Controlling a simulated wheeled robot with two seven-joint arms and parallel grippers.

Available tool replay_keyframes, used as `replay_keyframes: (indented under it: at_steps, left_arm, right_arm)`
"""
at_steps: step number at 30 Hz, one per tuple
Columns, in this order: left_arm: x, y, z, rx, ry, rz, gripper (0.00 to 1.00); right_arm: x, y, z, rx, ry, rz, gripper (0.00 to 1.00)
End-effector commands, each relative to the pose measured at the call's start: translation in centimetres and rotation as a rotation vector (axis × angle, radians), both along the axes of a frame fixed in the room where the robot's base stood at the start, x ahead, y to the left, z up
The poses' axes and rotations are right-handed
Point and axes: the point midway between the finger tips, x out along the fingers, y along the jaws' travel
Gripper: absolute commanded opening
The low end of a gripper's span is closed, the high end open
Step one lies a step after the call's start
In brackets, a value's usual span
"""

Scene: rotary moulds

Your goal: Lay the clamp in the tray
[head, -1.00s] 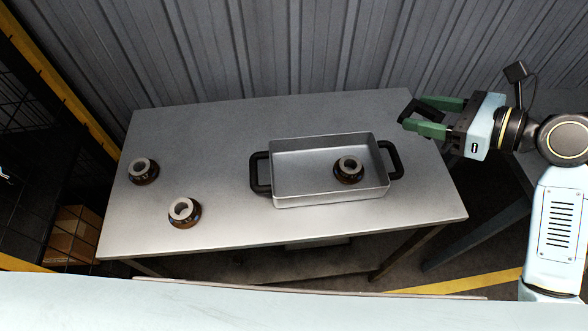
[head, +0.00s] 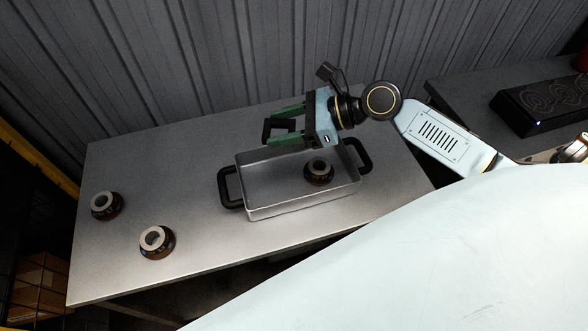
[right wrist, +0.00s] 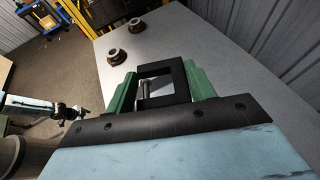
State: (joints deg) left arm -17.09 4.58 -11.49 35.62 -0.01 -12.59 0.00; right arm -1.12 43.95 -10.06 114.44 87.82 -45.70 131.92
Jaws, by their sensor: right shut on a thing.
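The clamp is a black, square-cornered frame (head: 266,130) held between the green fingers of my right gripper (head: 278,127). In the right wrist view the clamp (right wrist: 161,69) sits between both fingers, with a grey metal screw or pin inside its frame. The tray (head: 300,205) is a grey metal pan with black handles, standing on the grey table. In the head view my right gripper and the clamp appear over the tray's back edge, raised above it. One dark ring-shaped part (head: 319,171) lies in the tray's right half.
Two similar ring parts, one at the far left (head: 106,205) and one nearer (head: 157,242), stand on the table (head: 200,160) left of the tray. The tray's left half is empty. A corrugated wall (head: 200,60) rises behind. A black device (head: 545,105) lies on another table at right.

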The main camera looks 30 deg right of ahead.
Motion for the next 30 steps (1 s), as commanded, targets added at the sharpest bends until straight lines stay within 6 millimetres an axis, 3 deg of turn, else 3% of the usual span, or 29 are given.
replay_keyframes:
  at_steps: [6,15,25,30]
  left_arm:
    - [0.0,0.0,-0.6,0.000,0.000,0.000,0.92]
    - [0.0,0.0,-2.2,0.000,0.001,0.001,0.92]
    - [-0.1,0.0,-3.4,0.000,0.002,0.001,0.92]
    - [-0.1,0.0,-3.4,0.001,0.003,0.001,0.92]
  right_arm:
    - [-0.3,-1.7,-3.4,0.002,0.000,-0.045,0.23]
    - [-0.3,-1.8,-8.7,0.004,-0.002,-0.050,0.23]
    - [-0.3,-1.9,-12.5,0.004,-0.003,-0.051,0.23]
    - [-0.3,-1.8,-13.0,0.003,-0.006,-0.050,0.23]
